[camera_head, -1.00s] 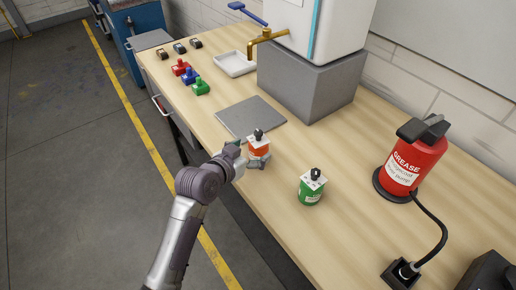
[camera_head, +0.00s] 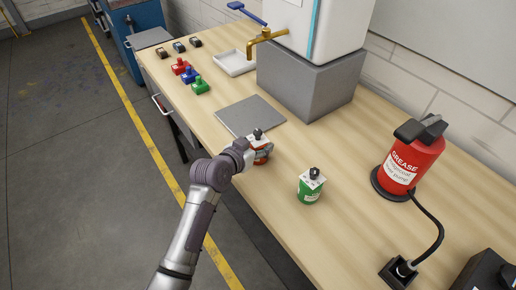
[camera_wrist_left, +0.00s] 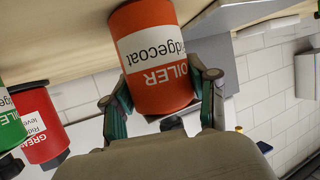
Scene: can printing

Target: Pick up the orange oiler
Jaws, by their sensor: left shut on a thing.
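The orange oiler (camera_head: 261,145) stands on the wooden workbench next to the grey plate, its dark nozzle and part of its white top showing. My left gripper (camera_head: 258,153) is around the oiler and mostly covers it in the head view. In the left wrist view, the oiler (camera_wrist_left: 156,62) with its white label lies between the two fingers of my left gripper (camera_wrist_left: 163,95), one finger on each side and shut on it. The wrist view appears upside down, with the bench at the top. My right gripper is not in view.
A green oiler (camera_head: 311,187) stands to the right on the bench. Small coloured items stand further left.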

